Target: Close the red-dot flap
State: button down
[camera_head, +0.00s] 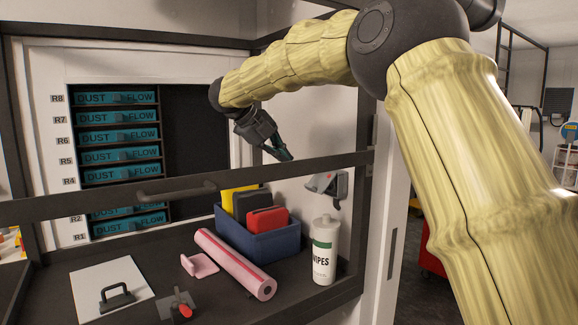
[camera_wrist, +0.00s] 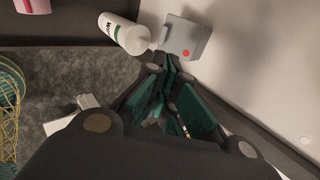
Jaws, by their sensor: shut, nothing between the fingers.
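The flap with the red dot (camera_wrist: 186,45) is a grey plate beside the pale wall in the wrist view. In the head view the grey flap unit (camera_head: 325,184) is on the right inner wall, above the wipes bottle, and a plate there appears tilted out. How far open it stands is hard to tell. My gripper (camera_head: 285,156) is shut and empty, above and left of the flap in the head view. In the wrist view the fingertips (camera_wrist: 169,66) point towards the flap's near edge; contact cannot be told.
A white wipes bottle (camera_head: 324,250) stands below the flap. A dark horizontal bar (camera_head: 210,188) crosses the bench front near my gripper. A blue bin (camera_head: 243,238) with coloured cases and a pink roll (camera_head: 234,264) lie left.

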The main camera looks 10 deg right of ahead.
aim_at(311, 187)
jog(key=p+x, duration=0.3)
jog(key=x, duration=0.9)
jog(key=shift+w+d+f+p, duration=0.15)
jog(key=shift+f+p, duration=0.15)
jog(key=shift+p, duration=0.05)
jog(key=f+b, duration=0.1)
jog(key=f+h+b, duration=0.1)
jog(key=b, duration=0.1)
jog(key=shift+w+d+f+t+h, duration=0.15)
jog(key=shift+d+f+t+h, duration=0.15)
jog(key=shift+d+f, duration=0.1)
jog(key=shift+a+r, duration=0.1)
jog(key=shift+r, duration=0.1)
jog(key=shift+r+p, duration=0.6)
jog(key=shift+r, duration=0.1)
